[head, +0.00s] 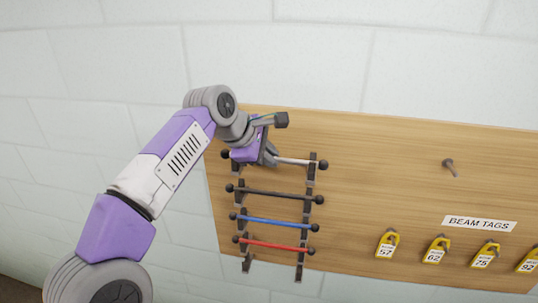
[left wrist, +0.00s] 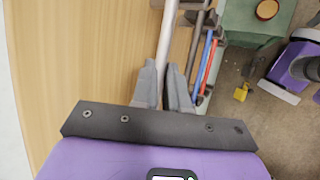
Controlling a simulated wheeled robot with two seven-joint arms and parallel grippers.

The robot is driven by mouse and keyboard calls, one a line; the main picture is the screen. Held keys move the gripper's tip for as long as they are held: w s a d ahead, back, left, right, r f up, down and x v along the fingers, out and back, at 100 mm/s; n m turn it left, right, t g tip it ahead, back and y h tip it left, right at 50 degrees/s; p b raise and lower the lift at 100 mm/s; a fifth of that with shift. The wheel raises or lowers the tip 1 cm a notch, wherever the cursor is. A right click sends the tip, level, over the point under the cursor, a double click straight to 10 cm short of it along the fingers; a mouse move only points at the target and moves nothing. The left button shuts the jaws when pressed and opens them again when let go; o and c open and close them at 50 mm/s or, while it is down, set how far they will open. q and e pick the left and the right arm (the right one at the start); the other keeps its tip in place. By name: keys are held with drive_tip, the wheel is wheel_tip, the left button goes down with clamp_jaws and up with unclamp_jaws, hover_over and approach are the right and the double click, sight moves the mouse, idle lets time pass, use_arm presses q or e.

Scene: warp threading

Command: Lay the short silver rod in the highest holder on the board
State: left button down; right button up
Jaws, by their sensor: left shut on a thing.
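The short silver rod (head: 296,161) lies level across the top of the rack on the wooden board (head: 390,170), with dark knobs at its ends. My left gripper (head: 271,157) is shut on it left of its middle. In the left wrist view the rod (left wrist: 167,42) runs up from between the fingers (left wrist: 163,88). The rod's right end is at the highest holder (head: 312,166). I cannot tell whether it rests in the holder or is just above it, and my gripper partly hides the left holder. My right gripper is not in view.
Below hang a dark rod (head: 275,194), a blue rod (head: 272,221) and a red rod (head: 275,246), each in its own pair of holders. To the right are a peg (head: 449,166), a "BEAM TAGS" label (head: 480,224) and several yellow tags (head: 387,245). The board's upper middle is bare.

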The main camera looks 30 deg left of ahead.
use_arm(q)
drive_tip(key=c, duration=1.1)
unclamp_jaws()
drive_tip(key=shift+f, duration=0.1)
